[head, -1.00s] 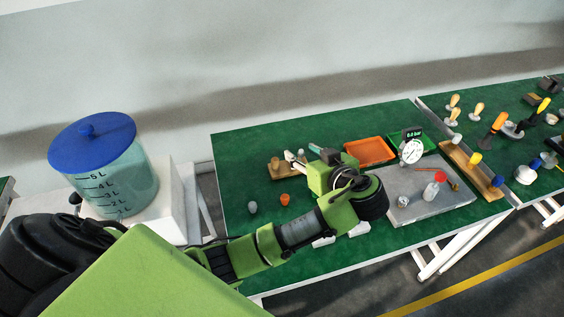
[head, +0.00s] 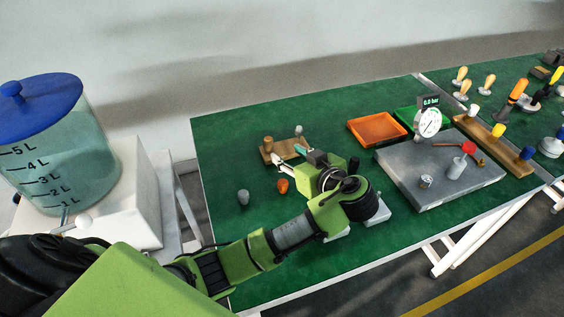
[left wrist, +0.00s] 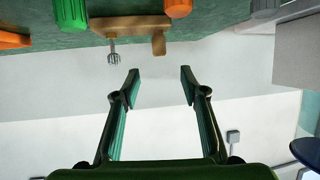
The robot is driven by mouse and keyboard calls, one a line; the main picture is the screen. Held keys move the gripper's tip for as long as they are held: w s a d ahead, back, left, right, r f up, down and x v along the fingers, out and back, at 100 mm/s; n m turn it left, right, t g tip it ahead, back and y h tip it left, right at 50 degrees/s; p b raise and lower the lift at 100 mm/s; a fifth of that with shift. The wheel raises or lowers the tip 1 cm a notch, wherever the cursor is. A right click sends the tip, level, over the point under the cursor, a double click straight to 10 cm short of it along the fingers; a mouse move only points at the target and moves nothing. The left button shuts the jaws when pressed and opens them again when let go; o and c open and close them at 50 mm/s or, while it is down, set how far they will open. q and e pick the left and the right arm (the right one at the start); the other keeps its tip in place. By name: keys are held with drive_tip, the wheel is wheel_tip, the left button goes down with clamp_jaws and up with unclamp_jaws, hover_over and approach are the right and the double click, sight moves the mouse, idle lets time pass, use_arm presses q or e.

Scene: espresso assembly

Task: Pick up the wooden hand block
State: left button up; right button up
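A small wooden block (head: 271,156) lies near the left back of the green table, with a short wooden cylinder (head: 269,143) standing on it. I take this as the wooden hand block, though I cannot be sure. In the left wrist view, which looks upside down, the block (left wrist: 130,23) is at the top, with the cylinder (left wrist: 158,43) and a small pronged metal piece (left wrist: 112,52). My left gripper (head: 290,153) overlaps the block's right side in the head view. Its fingers (left wrist: 160,80) are spread, with nothing between them and a gap to the block. My right gripper is not visible.
An orange cup (head: 282,186) and a grey cup (head: 243,197) stand in front of the block. An orange tray (head: 378,129), a gauge (head: 428,122) and a grey slab (head: 408,180) lie to the right. A blue-lidded tank (head: 60,160) stands left. The front-left tabletop is clear.

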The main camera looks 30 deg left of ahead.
sight(271, 146)
use_arm(q)
drive_tip(key=shift+f+b, duration=0.35)
drive_tip(key=shift+f, duration=0.5)
drive_tip(key=x, duration=0.8)
drive_tip(key=shift+w+a+p, duration=0.15)
drive_tip(key=shift+a+p, duration=0.1)
drive_tip(key=shift+p, duration=0.15)
drive_tip(key=p+x, duration=0.1)
drive_tip(key=x, duration=0.4)
drive_tip(key=shift+w+a, duration=0.1)
drive_tip(key=shift+w, duration=0.05)
drive_tip(key=shift+r, duration=0.1)
clamp_jaws()
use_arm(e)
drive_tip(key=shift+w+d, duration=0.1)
